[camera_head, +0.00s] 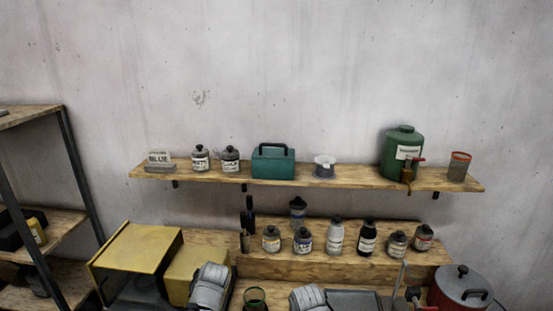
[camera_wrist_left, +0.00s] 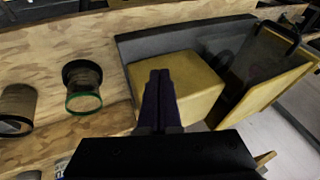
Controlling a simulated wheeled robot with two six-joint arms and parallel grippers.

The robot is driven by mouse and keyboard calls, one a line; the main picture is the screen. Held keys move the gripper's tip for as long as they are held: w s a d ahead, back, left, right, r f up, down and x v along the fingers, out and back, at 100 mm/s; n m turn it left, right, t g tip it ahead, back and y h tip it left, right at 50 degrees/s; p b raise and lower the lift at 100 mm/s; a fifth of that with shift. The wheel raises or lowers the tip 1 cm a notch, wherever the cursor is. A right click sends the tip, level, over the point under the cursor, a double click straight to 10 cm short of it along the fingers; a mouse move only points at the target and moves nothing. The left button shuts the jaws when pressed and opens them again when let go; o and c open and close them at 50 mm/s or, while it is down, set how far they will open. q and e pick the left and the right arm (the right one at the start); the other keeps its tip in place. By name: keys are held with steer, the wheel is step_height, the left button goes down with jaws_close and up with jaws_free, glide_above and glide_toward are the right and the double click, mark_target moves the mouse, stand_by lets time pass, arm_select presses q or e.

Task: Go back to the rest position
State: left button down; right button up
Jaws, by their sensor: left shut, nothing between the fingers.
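My left gripper (camera_wrist_left: 160,76) shows in the left wrist view. Its two dark fingers are together, with nothing between them. The fingertips appear in front of a yellow box (camera_wrist_left: 198,82), and I cannot tell how far apart they are. In the head view I cannot make out the fingers of either gripper. My right gripper is in neither view.
A yellow cabinet with a dark front (camera_head: 140,250) stands at the left of the wooden bench. A green-rimmed cup (camera_wrist_left: 83,88) and another dark cup (camera_wrist_left: 17,108) are left of my fingers. A wall shelf (camera_head: 350,178) holds jars, a teal box (camera_head: 272,166) and a green canister (camera_head: 401,150).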

arm_select(q)
steer(key=s+d+f+m+g+h+b, duration=0.1)
steer(key=s+d+f+b, duration=0.1)
steer(key=d, duration=0.4)
steer(key=s+d+f+m+g+h+b, duration=0.1)
steer(key=s+d+f+b, duration=0.1)
steer(key=s+d+f, duration=0.3)
steer(key=s+d+f+m+g+h+b, duration=0.1)
steer(key=s+d+f+g+b, duration=0.1)
steer(key=s+d+f, duration=0.2)
steer(key=s+d, duration=0.2)
steer(key=d, duration=0.2)
steer(key=shift+d+m+b, duration=0.25)
steer(key=shift+m+b, duration=0.15)
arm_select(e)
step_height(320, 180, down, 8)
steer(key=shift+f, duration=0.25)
